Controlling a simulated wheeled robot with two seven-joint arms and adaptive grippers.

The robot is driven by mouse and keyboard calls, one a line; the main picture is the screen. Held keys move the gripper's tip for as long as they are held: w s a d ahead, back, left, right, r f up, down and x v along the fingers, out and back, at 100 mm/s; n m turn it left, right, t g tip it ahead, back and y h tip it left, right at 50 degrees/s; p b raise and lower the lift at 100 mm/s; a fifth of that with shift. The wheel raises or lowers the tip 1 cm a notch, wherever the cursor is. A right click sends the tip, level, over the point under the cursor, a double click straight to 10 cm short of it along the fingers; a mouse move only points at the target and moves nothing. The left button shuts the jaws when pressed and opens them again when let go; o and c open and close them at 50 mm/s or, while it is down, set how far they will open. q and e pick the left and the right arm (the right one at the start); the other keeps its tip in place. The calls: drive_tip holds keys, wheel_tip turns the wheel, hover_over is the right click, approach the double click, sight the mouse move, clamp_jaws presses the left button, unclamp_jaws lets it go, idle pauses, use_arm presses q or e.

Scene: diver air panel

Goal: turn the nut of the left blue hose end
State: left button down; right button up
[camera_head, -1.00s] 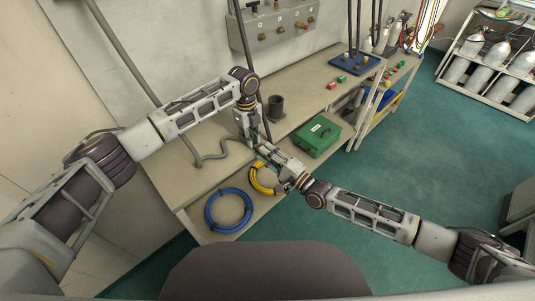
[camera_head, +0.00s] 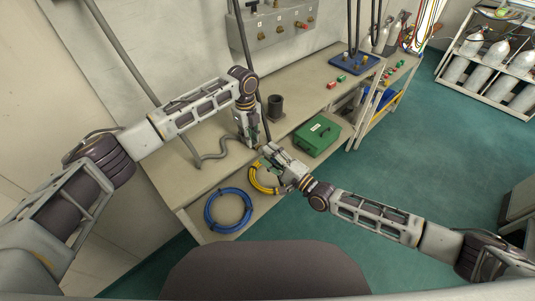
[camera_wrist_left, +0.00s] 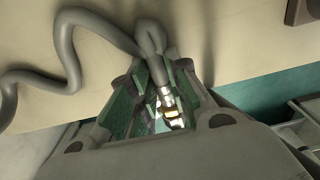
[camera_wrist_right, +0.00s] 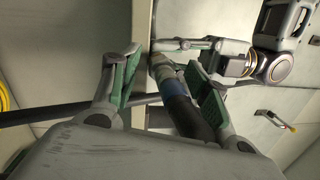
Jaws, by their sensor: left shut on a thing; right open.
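My left gripper (camera_head: 252,142) is over the bench edge. In the left wrist view it (camera_wrist_left: 160,108) is shut on the end of a grey hose (camera_wrist_left: 157,66), with a bright metal and brass fitting (camera_wrist_left: 172,112) showing between the fingers. My right gripper (camera_head: 268,155) is just right of it, open. The nut is not clearly visible.
A valve panel (camera_head: 272,27) is on the wall behind.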

drive_tip(key=v, duration=1)
drive_tip(key=shift+s+d, duration=0.2)
drive_tip(key=shift+d, duration=0.05)
drive_tip(key=shift+c, duration=0.2)
